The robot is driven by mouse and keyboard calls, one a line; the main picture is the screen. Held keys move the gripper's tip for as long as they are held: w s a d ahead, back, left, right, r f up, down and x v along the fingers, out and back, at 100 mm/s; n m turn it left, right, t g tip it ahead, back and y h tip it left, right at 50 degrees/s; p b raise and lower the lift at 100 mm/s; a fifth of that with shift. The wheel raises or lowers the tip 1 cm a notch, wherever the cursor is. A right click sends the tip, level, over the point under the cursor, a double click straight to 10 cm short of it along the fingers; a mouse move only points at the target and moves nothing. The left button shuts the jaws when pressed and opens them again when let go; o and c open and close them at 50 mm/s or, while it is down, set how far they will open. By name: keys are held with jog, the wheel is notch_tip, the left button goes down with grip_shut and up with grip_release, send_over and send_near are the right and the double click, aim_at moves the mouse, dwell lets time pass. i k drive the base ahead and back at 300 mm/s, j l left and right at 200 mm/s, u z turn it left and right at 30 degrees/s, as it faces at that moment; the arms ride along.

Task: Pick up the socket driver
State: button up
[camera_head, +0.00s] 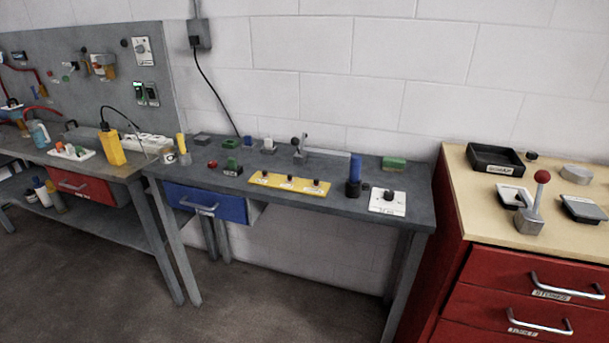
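On the grey middle table (322,202) an upright tool with a blue handle (355,168) and a wider black lower part (353,188) stands towards the right; it may be the socket driver, but I cannot tell for sure. A yellow-handled upright item (181,144) stands at the table's left end, and its kind is also unclear. My gripper is not in view, so its state and distance from these things do not show.
A white plate (387,210), a yellow panel (262,179) and a green block (394,163) are near the blue-handled tool. A blue drawer (232,208) sticks out below. The red cabinet (480,275) at right has a lever (535,205) on top. Floor in front is clear.

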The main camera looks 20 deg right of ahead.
aim_at(356, 159)
jog(key=i+j, duration=0.1)
jog(key=j, duration=0.3)
jog(key=i+j+z, duration=0.15)
jog(key=j, duration=0.3)
jog(key=u, duration=0.25)
jog(key=i+u, duration=0.4)
jog(key=i, duration=0.6)
jog(key=i+j+z, duration=0.1)
jog(key=i+z, duration=0.15)
jog(key=i, duration=0.2)
jog(key=i+j+z, duration=0.15)
jog(key=i+z, duration=0.15)
jog(key=i, duration=0.2)
jog(key=i+j+z, duration=0.25)
jog(key=i, duration=0.15)
jog(key=z, duration=0.4)
